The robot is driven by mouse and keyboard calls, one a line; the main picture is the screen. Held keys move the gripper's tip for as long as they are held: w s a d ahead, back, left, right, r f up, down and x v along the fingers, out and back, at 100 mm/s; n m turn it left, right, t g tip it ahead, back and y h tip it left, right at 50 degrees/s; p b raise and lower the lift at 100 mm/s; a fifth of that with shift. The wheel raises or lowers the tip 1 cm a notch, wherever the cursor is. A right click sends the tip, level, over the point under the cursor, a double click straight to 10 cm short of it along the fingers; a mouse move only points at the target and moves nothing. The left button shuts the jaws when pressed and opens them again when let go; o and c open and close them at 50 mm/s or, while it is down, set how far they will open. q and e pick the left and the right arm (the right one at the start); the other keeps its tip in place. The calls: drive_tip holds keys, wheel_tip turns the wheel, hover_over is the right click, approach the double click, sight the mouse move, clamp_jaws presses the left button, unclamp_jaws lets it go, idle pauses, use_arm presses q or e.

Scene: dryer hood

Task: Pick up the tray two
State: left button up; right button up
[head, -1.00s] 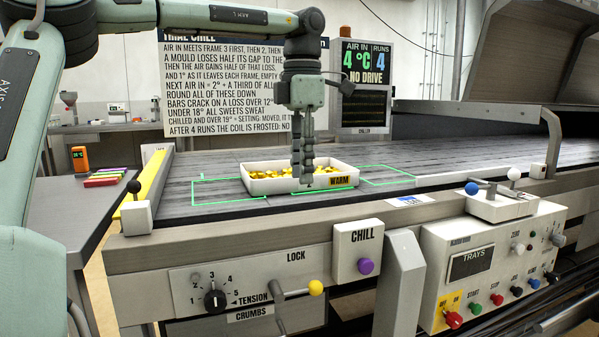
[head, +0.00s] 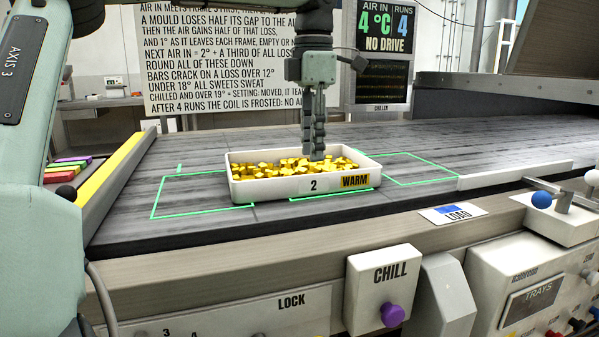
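Tray two is a white, shallow, rectangular tray (head: 290,188) on the dark belt. Its front wall carries a "2" and an orange "WARM" label. Gold pieces (head: 275,167) fill it. My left gripper (head: 315,156) points straight down, with its fingertips over the tray's far side, right of its middle. The two fingers appear close together, partly one behind the other, so I cannot tell how far apart they are or whether they touch the tray. My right gripper is not in view.
Green outlines mark the belt left (head: 195,206) and right (head: 415,168) of the tray. A yellow rail (head: 112,168) edges the belt's left. In front are a "CHILL" box (head: 380,290) with a purple knob and a control panel (head: 535,300). A blue-knobbed lever (head: 541,200) stands at right.

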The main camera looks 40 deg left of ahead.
sight(313, 175)
use_arm(q)
drive_tip(key=f, duration=0.6)
drive_tip(key=shift+d+f, duration=0.2)
clamp_jaws()
drive_tip(key=shift+r, duration=0.15)
